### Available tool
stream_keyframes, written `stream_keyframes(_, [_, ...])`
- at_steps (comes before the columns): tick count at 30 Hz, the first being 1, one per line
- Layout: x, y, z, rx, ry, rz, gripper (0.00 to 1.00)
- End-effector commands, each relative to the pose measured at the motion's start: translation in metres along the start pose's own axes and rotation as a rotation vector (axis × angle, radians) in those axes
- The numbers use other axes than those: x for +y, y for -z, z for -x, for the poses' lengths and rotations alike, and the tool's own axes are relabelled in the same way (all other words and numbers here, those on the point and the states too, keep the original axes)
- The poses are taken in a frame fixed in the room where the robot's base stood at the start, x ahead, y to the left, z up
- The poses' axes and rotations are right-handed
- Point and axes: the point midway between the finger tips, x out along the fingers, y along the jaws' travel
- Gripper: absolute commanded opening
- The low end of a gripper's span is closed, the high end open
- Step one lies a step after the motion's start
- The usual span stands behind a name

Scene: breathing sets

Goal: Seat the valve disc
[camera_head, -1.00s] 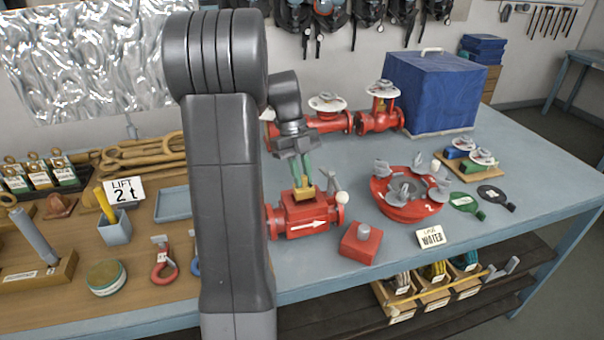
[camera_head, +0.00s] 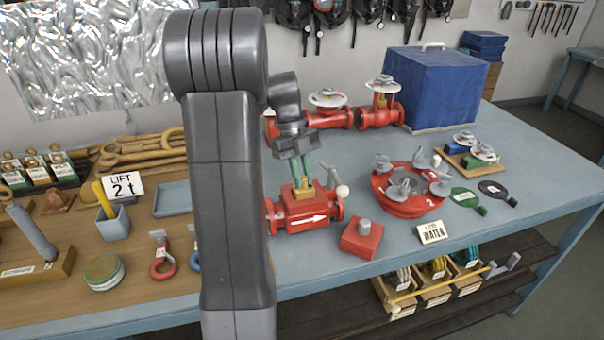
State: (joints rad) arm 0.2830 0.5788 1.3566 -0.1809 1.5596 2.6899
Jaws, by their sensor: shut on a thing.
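The red valve body (camera_head: 300,211) with a white arrow stands on the bench, just right of my arm. My gripper (camera_head: 306,178), with green fingers, points down at its top opening. The fingers are shut on a small brass-coloured piece (camera_head: 304,193), which looks like the valve disc. The piece is at the top of the valve body. Its lower part is hidden, so I cannot tell how deep it sits or whether it touches the body. A grey lever (camera_head: 331,174) and a white ball (camera_head: 342,191) are beside the gripper, at the body's right end.
A red block with a grey stub (camera_head: 361,239) stands in front right. A round red flange (camera_head: 408,204) with grey wing nuts lies to the right, near a WATER sign (camera_head: 432,232). Red pipework (camera_head: 340,121) and a blue covered box (camera_head: 432,88) stand behind. My arm hides some bench.

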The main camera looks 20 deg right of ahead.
Motion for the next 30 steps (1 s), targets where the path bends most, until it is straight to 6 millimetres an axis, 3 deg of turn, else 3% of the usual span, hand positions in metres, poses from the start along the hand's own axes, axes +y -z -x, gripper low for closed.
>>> stream_keyframes(25, [0.000,-0.009,-0.021,0.000,0.000,0.000,0.00])
stream_keyframes(26, [0.000,-0.009,-0.020,0.000,0.000,0.000,0.18])
stream_keyframes(30, [0.000,-0.008,-0.020,0.000,0.000,0.000,0.42])
